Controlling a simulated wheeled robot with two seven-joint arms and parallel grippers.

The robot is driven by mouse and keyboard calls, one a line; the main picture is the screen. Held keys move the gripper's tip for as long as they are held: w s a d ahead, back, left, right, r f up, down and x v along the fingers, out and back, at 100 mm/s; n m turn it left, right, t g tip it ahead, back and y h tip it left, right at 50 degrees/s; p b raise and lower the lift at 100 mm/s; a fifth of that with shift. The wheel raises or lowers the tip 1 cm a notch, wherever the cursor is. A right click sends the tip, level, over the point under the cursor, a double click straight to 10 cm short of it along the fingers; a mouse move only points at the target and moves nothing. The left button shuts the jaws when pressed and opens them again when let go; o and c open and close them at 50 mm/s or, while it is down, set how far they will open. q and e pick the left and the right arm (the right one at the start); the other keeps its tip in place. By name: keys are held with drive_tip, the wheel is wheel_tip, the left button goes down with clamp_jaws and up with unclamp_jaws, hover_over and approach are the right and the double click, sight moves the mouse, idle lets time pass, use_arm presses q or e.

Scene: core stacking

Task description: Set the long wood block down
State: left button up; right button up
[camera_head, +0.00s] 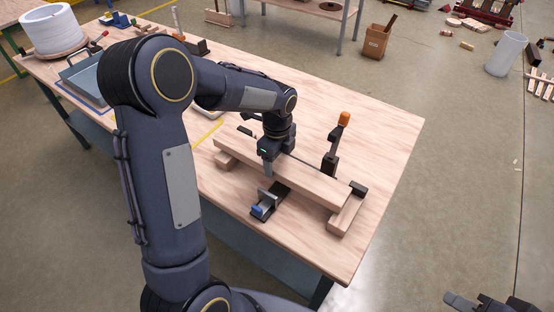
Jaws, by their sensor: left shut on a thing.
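The long wood block (312,181) lies lengthwise over the wooden workbench, running from back left to front right. My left gripper (270,167) points down and is shut on it left of its middle. A short wood block (225,160) is under its left end, and another short block (346,215) is at its right end. Whether the long block touches both or hovers slightly above them, I cannot tell. Part of my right gripper (478,303) shows at the bottom right edge, away from the bench; its jaws are not clear.
A clamp with an orange handle (343,119) stands behind the long block. A clamp with a blue end (259,210) lies in front of it. A grey tray (86,84) and a white round container (52,32) are at the bench's far left. The bench's right side (392,130) is clear.

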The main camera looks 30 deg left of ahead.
sight(277, 161)
use_arm(q)
drive_tip(key=shift+f, duration=0.2)
drive_tip(key=o, duration=1.6)
drive_tip(key=shift+r, duration=0.2)
wheel_tip(277, 161, up, 11)
drive_tip(key=s+r+n+t+h, duration=0.1)
drive_tip(key=s+r+n, duration=0.35)
drive_tip(key=s, duration=0.25)
drive_tip(key=s+d+f+n+t+h, duration=0.1)
drive_tip(key=s+n, duration=0.4)
drive_tip(key=s+d+f+n+t+h, duration=0.1)
drive_tip(key=s+n+t, duration=0.1)
drive_tip(key=s+n, duration=0.4)
drive_tip(key=s+d+f+n+t+p, duration=0.1)
drive_tip(key=s+d+n, duration=0.1)
drive_tip(key=s+n, duration=0.3)
drive_tip(key=shift+s+n+t+h, duration=0.3)
drive_tip(key=shift+n+h, duration=0.1)
drive_tip(key=shift+n, duration=0.05)
